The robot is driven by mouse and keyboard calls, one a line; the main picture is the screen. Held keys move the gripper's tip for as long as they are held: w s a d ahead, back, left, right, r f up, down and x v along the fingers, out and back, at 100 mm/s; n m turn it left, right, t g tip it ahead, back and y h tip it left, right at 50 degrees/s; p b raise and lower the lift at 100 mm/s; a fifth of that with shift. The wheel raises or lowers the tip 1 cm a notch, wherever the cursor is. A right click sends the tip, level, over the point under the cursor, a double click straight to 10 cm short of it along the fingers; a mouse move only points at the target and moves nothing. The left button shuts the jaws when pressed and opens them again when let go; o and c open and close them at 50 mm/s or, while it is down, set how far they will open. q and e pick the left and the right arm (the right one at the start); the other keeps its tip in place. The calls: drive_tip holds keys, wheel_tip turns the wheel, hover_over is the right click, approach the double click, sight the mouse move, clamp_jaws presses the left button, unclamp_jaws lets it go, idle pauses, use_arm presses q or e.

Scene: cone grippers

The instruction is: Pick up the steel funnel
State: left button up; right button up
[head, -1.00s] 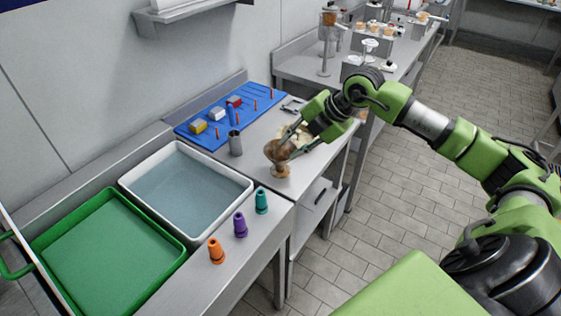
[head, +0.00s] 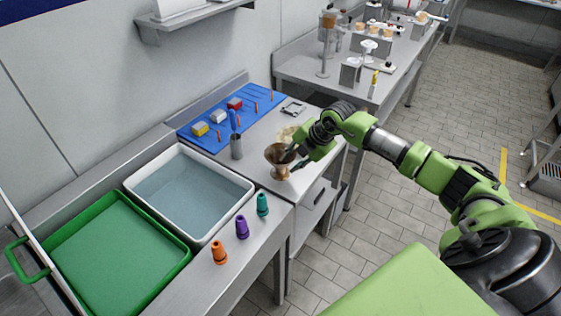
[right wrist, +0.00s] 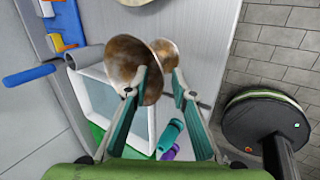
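The steel funnel (head: 279,154) is brown-stained and stands upright near the front edge of the steel counter, wide mouth up. My right gripper (head: 291,160) is at its right side, low over the counter. In the right wrist view the funnel (right wrist: 122,62) shows its wide end at left and its smaller end at right. The two fingertips of the right gripper (right wrist: 155,88) are apart, one overlapping each end in the picture; I cannot tell whether they touch it. My left gripper is not in view.
A white basin (head: 248,184) and green tray (head: 181,264) lie left. A metal cup (head: 236,146) and blue board (head: 207,139) are behind the funnel.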

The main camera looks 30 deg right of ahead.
drive_tip(key=shift+p+x, duration=0.3)
drive_tip(key=shift+x, duration=1.2)
drive_tip(key=shift+d, duration=0.15)
clamp_jaws()
drive_tip(key=shift+r, duration=0.1)
drive_tip(key=shift+w+r+b, duration=0.1)
drive_tip(key=shift+r+b, duration=0.5)
drive_tip(key=shift+b, duration=0.05)
drive_tip(key=s+a+r+b, duration=0.6)
drive_tip(key=s+a+r, duration=0.2)
drive_tip(key=s+r, duration=0.3)
drive_tip(key=shift+a+r, duration=0.35)
